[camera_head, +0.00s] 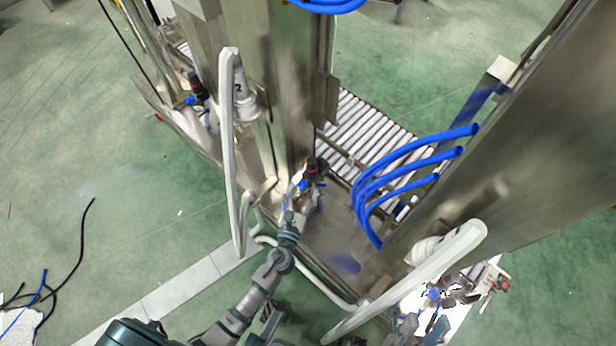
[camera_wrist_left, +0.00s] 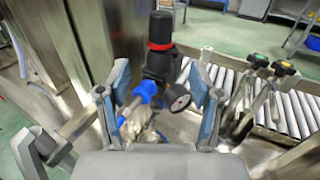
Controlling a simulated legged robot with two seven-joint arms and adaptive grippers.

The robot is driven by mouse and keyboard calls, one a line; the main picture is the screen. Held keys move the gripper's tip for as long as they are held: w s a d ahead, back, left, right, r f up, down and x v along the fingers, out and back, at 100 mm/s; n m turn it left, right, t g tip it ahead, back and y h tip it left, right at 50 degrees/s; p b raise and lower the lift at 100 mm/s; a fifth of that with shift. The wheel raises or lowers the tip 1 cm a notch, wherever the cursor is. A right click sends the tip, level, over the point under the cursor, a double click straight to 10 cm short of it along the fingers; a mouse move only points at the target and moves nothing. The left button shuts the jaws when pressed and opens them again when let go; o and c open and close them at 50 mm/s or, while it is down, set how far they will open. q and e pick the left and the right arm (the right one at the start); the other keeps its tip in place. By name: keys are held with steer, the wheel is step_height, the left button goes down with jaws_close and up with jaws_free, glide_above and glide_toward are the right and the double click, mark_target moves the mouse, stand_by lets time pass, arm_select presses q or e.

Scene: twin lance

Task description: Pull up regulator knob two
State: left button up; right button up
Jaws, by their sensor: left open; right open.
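The middle regulator knob (camera_head: 312,165), taken as knob two, is black with a red band and stands upright at the foot of the metal column. In the left wrist view the knob (camera_wrist_left: 160,30) is above a black regulator body (camera_wrist_left: 158,66), with a round gauge (camera_wrist_left: 178,98) and a blue fitting (camera_wrist_left: 146,92). My left gripper (camera_head: 300,190) is open beside this regulator. In the wrist view its two fingers (camera_wrist_left: 163,95) stand apart, left and right of the regulator, with the knob higher in the picture than the fingertips. No contact shows. My right gripper is not in view.
Another red-banded regulator (camera_head: 197,84) is at the upper left, and one more (camera_head: 500,286) at the lower right. White bent tubes (camera_head: 229,150) stand beside my arm. Blue hoses (camera_head: 400,165) and a roller conveyor (camera_head: 365,130) lie to the right.

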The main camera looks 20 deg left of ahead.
arm_select(q)
steer(key=s, duration=0.3)
steer(key=shift+s+d, duration=0.25)
steer(key=shift+s, duration=0.15)
